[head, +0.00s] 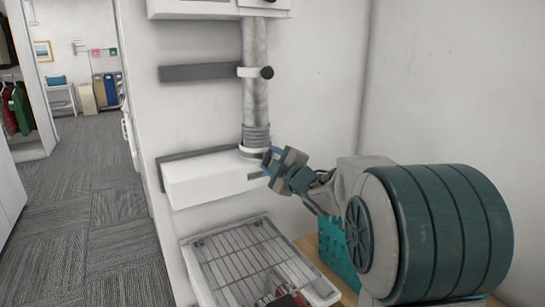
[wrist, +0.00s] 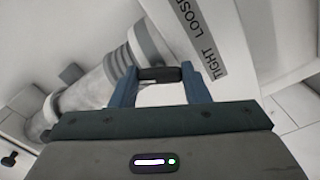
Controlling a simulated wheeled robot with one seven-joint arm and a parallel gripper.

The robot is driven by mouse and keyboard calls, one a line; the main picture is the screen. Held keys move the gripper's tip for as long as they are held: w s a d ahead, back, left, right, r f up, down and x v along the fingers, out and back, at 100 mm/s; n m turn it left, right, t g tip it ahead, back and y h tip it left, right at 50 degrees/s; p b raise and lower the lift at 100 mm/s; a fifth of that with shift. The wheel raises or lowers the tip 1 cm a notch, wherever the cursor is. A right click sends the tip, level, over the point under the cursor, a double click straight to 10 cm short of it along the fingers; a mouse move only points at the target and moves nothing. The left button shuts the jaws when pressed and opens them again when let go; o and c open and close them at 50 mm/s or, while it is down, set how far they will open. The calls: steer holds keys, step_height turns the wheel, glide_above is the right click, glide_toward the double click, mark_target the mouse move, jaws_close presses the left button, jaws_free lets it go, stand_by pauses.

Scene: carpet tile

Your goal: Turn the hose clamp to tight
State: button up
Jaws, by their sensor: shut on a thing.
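The hose clamp's black handle (wrist: 160,74) shows in the wrist view between the two blue fingers of my gripper (wrist: 158,82), which is shut on it. The handle is beside the grey pipe and its ribbed hose (wrist: 145,45). A grey strip (wrist: 207,45) next to it reads TIGHT and LOOSE. In the head view my gripper (head: 268,164) is at the right of the clamp's pale collar (head: 247,152), below the ribbed hose (head: 256,136). There the handle is hidden by my gripper. I cannot tell which word the handle points to.
A white box (head: 205,181) sticks out from the wall left of my gripper. Higher on the pipe (head: 255,95) is a second collar with a black knob (head: 267,72). A wire rack (head: 235,262) and a teal basket (head: 330,243) are below. Open carpet (head: 95,215) lies left.

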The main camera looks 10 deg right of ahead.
steer(key=m+p, duration=0.3)
steer(key=m, duration=0.3)
steer(key=shift+r+m, duration=0.1)
steer(key=shift+m, duration=0.2)
steer(key=m+p, duration=0.2)
steer(key=m, duration=0.3)
steer(key=shift+m+p, duration=0.35)
steer(key=shift+m, duration=0.05)
steer(key=shift+a, duration=0.1)
steer(key=o, duration=1)
steer(key=shift+s, duration=0.1)
steer(key=v, duration=1.3)
steer(key=shift+s+p, duration=0.3)
steer(key=shift+s, duration=0.05)
